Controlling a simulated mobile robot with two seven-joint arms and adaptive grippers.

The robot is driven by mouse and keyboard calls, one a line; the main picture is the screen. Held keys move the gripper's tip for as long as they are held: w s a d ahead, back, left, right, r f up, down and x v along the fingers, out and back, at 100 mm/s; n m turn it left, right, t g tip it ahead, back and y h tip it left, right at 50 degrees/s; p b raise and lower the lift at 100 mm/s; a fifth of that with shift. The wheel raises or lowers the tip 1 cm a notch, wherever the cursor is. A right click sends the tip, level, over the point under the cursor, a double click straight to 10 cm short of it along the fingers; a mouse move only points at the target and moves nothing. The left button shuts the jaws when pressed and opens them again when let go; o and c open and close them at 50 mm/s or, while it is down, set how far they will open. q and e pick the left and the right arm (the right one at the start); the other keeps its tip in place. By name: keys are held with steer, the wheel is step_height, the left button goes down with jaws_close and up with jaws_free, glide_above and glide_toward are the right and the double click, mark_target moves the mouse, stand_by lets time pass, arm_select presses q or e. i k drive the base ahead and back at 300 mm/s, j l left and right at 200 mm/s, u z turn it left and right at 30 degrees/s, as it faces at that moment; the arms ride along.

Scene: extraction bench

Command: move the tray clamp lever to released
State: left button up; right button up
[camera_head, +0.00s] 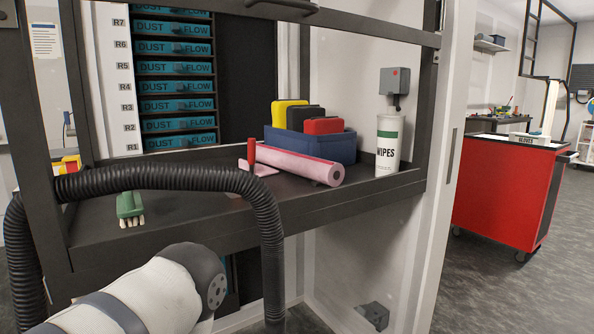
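A small upright red handle (252,153) stands at the middle of the dark bench shelf, beside a small pink plate (262,168). It may be the tray clamp lever, but I cannot tell for sure, nor which setting it is in. No tray is clearly visible. One of my arms, white with a grey joint (198,270), comes in at the lower left, below the shelf's front edge. Neither gripper shows in the head view.
A black corrugated hose (180,178) arches across the shelf's front. A pink roll (300,164), a blue bin (340,145), a wipes canister (388,147) and a green brush (130,206) lie or stand on the shelf. Dust-flow filter drawers (178,105) stack behind. A red cart (505,195) stands right.

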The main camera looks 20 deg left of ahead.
mark_target(251, 142)
steer(key=i+u, duration=0.25)
steer(key=u, duration=0.15)
steer(key=i+l+u, duration=0.15)
steer(key=u, duration=0.3)
steer(key=i+l+u, duration=0.25)
steer(key=u, duration=0.15)
steer(key=i, duration=0.1)
